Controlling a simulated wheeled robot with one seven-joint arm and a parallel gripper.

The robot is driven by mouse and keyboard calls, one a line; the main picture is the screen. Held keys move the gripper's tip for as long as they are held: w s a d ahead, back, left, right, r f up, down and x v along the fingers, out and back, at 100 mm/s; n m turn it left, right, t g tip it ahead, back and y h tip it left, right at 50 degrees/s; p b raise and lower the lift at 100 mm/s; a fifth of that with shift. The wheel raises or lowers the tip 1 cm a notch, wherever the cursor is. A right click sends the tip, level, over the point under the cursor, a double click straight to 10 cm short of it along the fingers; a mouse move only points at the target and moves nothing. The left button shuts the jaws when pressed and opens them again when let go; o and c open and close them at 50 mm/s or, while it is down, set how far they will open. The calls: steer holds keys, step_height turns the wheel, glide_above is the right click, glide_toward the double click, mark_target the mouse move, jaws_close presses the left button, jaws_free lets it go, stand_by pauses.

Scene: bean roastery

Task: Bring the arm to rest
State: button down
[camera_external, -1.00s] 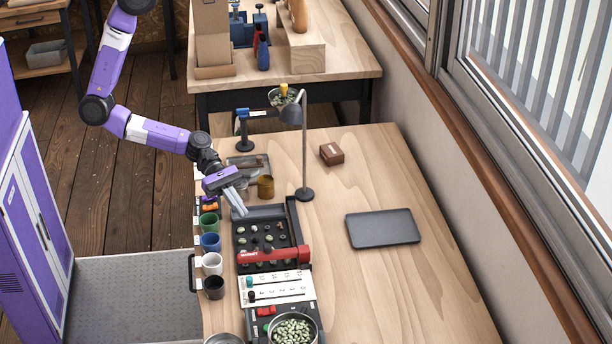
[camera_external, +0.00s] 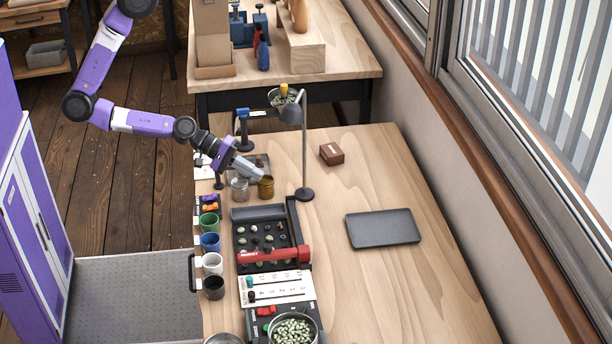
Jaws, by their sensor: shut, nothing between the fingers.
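My gripper (camera_external: 259,173) is shut and empty. It hangs over the far left part of the wooden table (camera_external: 420,270), tilted down to the right. Its tips are in front of or just above a small amber cup (camera_external: 266,188); I cannot tell whether they touch it. My arm reaches in from the upper left, bent at the elbow, with the forearm nearly level.
A clear glass (camera_external: 239,189) and a desk lamp (camera_external: 305,150) stand close to my gripper. A black sorting tray (camera_external: 242,262), several coloured cups (camera_external: 209,242) and a bowl of green beans (camera_external: 293,330) are nearer. A dark flat tray (camera_external: 383,228) and brown box (camera_external: 332,153) lie right.

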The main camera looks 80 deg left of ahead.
steer(key=s+a+r+m+t+y+b, duration=0.3)
steer(key=s+a+r+m+y+b, duration=0.2)
steer(key=s+a+r+m, duration=0.8)
steer(key=a+m, duration=0.1)
steer(key=a, duration=0.2)
steer(key=shift+r+y+b, duration=0.3)
steer(key=shift+b, duration=0.1)
stand_by(1.8)
